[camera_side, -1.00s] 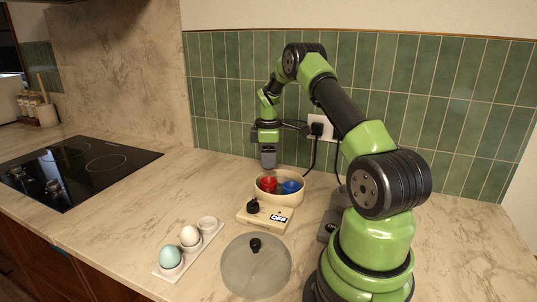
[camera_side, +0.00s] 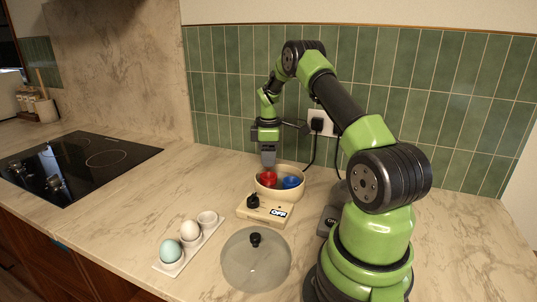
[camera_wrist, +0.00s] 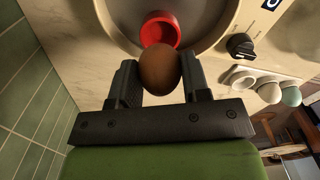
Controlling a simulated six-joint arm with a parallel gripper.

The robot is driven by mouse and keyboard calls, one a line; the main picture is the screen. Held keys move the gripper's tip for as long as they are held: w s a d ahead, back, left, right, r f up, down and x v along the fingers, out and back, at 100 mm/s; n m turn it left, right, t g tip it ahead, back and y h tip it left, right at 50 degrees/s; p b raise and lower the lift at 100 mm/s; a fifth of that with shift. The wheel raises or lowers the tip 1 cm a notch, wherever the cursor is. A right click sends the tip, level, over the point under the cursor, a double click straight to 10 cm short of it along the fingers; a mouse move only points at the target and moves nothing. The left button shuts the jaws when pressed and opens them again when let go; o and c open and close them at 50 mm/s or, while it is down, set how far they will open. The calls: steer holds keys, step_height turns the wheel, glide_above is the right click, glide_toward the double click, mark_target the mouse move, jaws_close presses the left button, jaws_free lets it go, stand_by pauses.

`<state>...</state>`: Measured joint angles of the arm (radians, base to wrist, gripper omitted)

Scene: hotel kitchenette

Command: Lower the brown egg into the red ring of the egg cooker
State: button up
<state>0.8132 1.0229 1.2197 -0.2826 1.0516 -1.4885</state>
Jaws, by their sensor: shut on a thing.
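The brown egg (camera_wrist: 160,68) is between the two fingers of my gripper (camera_wrist: 160,77) in the wrist view, and the fingers are shut on it. In the side view my gripper (camera_side: 268,158) points down over the left part of the cream egg cooker (camera_side: 262,210), and the egg cannot be made out there. The red ring (camera_side: 269,178) is in the cooker's bowl, just below my gripper. In the wrist view the red ring (camera_wrist: 160,28) is just beyond the egg, which overlaps its near edge. Whether they touch I cannot tell.
A blue ring (camera_side: 291,182) sits beside the red one. A grey lid (camera_side: 256,262) with a black knob lies in front of the cooker. A white holder (camera_side: 206,236) with a white egg (camera_side: 190,231) and a pale blue egg (camera_side: 170,251) stands left. The black hob (camera_side: 75,165) is further left.

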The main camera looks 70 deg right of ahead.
steer(key=shift+f, duration=2.15)
stand_by(0.8)
steer(key=o, duration=0.7)
steer(key=shift+d, duration=0.1)
